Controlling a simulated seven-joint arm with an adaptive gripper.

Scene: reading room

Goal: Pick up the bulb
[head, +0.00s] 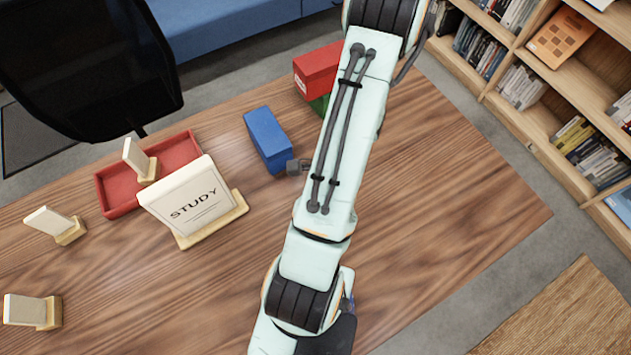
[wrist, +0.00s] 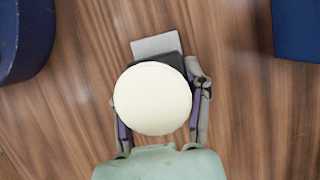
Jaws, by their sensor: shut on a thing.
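The bulb (wrist: 152,98) shows in the wrist view as a round cream-white shape seen end-on. My gripper (wrist: 160,92) has a finger on each side of it and is shut on it. A dark part and a light grey flat piece (wrist: 155,45) show just beyond the bulb; I cannot tell what they belong to. The bulb hides most of what lies behind it, so its height above the table is unclear. In the head view my arm covers the middle of the table, and neither the bulb nor my fingertips can be made out.
The wooden table (head: 440,190) has free room at right. Bookshelves (head: 545,70) stand at right. Dark blue things (wrist: 18,40) flank the wrist view.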

